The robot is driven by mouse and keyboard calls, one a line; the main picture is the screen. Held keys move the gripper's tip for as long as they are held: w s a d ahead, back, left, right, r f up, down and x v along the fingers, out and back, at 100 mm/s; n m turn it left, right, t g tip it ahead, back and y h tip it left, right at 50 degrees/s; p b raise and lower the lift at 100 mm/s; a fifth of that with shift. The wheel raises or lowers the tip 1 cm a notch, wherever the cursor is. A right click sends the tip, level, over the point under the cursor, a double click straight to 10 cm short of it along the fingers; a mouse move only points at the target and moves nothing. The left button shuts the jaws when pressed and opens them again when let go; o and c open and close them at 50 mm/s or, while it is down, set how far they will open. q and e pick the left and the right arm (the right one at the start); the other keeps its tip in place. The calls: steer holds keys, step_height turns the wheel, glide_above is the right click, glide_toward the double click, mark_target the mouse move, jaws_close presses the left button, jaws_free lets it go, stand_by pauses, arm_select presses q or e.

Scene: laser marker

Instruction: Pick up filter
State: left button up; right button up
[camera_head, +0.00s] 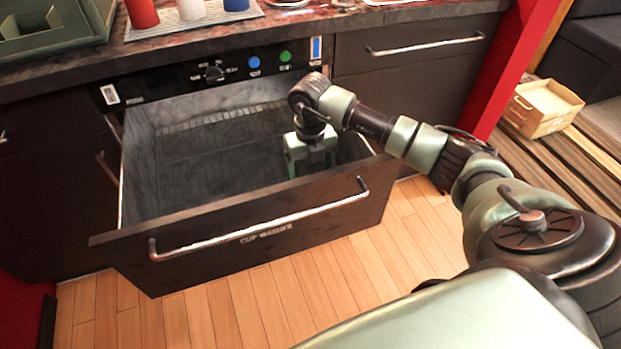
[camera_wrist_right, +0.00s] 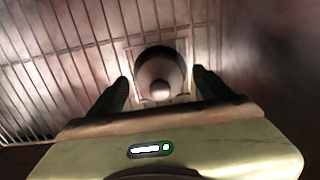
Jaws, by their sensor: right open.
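The filter (camera_wrist_right: 160,68) looks like a round, dark brown piece with a small pale knob, set in a square opening in the drawer's slatted floor. In the right wrist view, the two fingers of my right gripper (camera_wrist_right: 162,86) are apart, one on each side of the filter, and do not visibly grip it. In the head view, my right gripper (camera_head: 312,168) points down inside the open drawer, near its right end. There the filter is hidden behind the gripper. My left gripper is not in view.
The open drawer (camera_head: 200,235), marked cup washer, has a front wall with a long metal handle (camera_head: 262,222). A control panel (camera_head: 215,72) with knobs and buttons runs above it. Red, white and blue cups stand on the counter (camera_head: 300,35). The drawer's left part is empty.

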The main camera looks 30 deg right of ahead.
steer(key=c, duration=1.5)
steer(key=shift+r, duration=0.1)
